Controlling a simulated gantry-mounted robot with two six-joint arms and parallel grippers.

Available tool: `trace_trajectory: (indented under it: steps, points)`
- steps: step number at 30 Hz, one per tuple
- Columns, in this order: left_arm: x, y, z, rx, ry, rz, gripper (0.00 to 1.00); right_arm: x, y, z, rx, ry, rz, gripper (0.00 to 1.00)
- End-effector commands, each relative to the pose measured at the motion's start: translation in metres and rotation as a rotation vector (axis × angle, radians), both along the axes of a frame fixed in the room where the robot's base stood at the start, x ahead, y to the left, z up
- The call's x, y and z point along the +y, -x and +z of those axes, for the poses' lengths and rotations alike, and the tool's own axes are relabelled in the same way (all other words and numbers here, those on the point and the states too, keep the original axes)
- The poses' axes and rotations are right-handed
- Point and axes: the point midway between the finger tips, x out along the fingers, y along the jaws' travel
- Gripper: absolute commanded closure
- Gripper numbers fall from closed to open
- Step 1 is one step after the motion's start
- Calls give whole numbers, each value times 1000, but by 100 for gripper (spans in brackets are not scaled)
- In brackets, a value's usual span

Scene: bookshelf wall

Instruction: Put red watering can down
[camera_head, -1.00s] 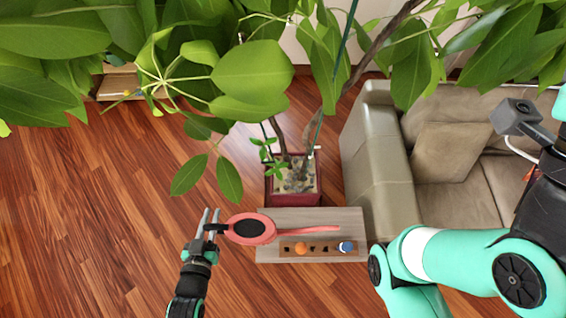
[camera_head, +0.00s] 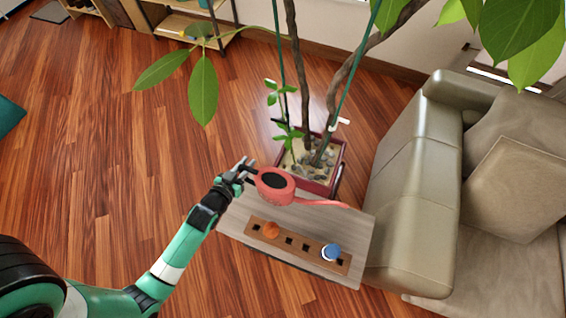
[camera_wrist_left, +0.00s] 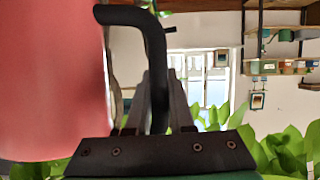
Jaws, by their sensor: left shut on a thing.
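The red watering can (camera_head: 275,186) is at the far left part of the small wooden table, its long spout pointing right. My left gripper (camera_head: 243,168) is shut on its black handle. In the left wrist view the can's red body (camera_wrist_left: 52,80) fills the left side, and the black handle (camera_wrist_left: 155,70) runs between the fingers (camera_wrist_left: 160,100). From the head view I cannot tell whether the can's base touches the table or hangs above it. My right gripper is not in view.
The small wooden table (camera_head: 350,225) holds a brown slotted tray (camera_head: 297,243) with an orange ball (camera_head: 270,230) and a blue-and-white object (camera_head: 331,252). A potted plant (camera_head: 335,170) stands just behind. A beige sofa (camera_head: 425,160) is on the right; open floor lies left.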

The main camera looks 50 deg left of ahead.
Motion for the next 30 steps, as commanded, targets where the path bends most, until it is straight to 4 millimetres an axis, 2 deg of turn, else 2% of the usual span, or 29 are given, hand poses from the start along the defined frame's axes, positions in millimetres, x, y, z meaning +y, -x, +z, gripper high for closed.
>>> trace_trajectory:
  steps: [1, 9, 16, 19, 24, 30]
  points:
    - [4, 0, -12, -8, -1, 11, 100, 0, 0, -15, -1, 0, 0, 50]
    - [9, 2, -19, -8, 0, 24, 100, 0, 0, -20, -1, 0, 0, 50]
    - [9, 2, -67, -7, 0, 23, 100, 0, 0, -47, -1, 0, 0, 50]
    - [9, 2, -77, -8, 0, 23, 100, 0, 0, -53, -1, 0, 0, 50]
    - [9, 2, -80, -9, -1, 23, 100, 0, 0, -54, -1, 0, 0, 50]
    - [8, 2, -113, -6, -1, 23, 100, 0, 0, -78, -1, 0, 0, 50]
